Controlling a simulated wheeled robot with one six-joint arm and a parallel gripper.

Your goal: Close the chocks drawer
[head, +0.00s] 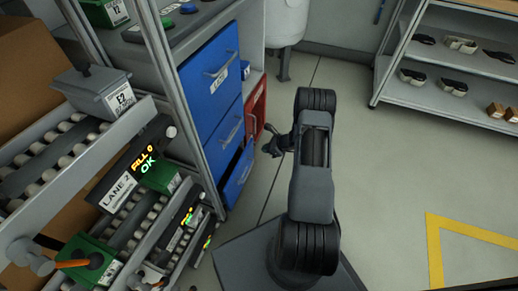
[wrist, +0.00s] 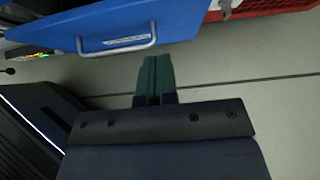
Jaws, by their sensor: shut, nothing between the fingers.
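A cabinet holds a stack of blue drawers. The upper blue drawer (head: 212,75) and middle blue drawer (head: 222,128) look flush. The lowest blue drawer (head: 238,178) seems to stand out a little, with a dark gap above it. I cannot read which label says chocks. In the wrist view a blue drawer front (wrist: 108,22) with a grey bar handle (wrist: 118,44) and a white label lies ahead and left of the fingertips. My gripper (head: 272,147) is shut and empty, just right of the drawers; its fingers (wrist: 156,62) appear apart from the handle.
A red drawer (head: 256,108) is beside the blue stack and also shows in the wrist view (wrist: 270,8). Roller lanes with a grey bin (head: 92,88) stand at the left. A shelf (head: 455,70) stands at the back right. The floor (head: 385,170) between is clear.

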